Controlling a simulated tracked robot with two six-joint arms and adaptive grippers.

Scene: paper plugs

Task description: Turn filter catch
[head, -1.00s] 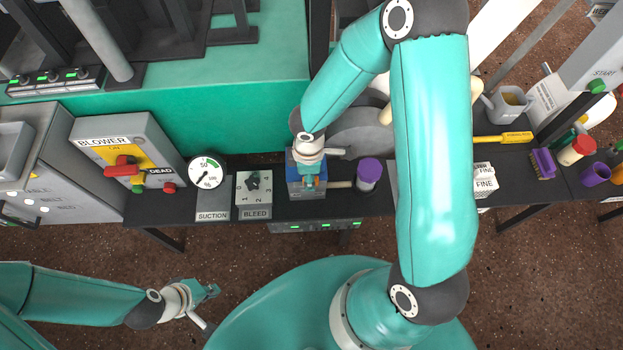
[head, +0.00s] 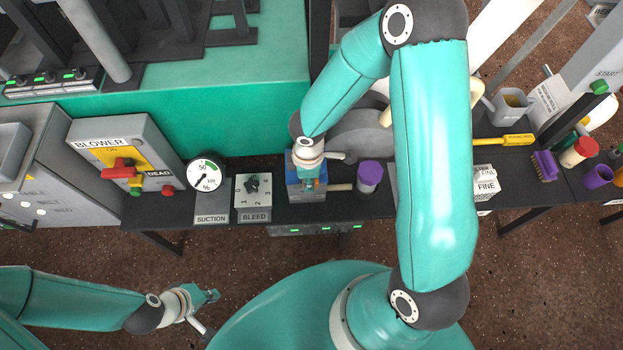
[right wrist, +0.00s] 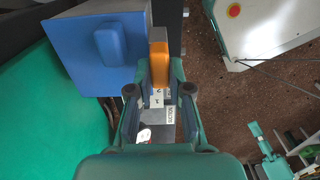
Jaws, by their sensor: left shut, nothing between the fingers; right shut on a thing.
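A blue box-shaped filter housing (head: 293,187) stands on the dark bench in the head view, partly hidden under my right wrist. In the right wrist view the blue housing (right wrist: 95,50) fills the upper left, with a raised blue block on its face. An orange catch (right wrist: 159,62) stands beside the housing's right edge. My right gripper (right wrist: 160,82) is shut on the orange catch, with a finger on each side. In the head view my right gripper (head: 311,184) is at the housing's front. My left gripper (head: 213,296) is shut and empty, low at the left, away from the bench.
Left of the housing are the bleed dial (head: 253,190), suction gauge (head: 207,176) and blower box (head: 125,150). A purple-topped cylinder (head: 369,174) stands close on its right. A yellow-handled tool (head: 505,140) and several cups lie further right.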

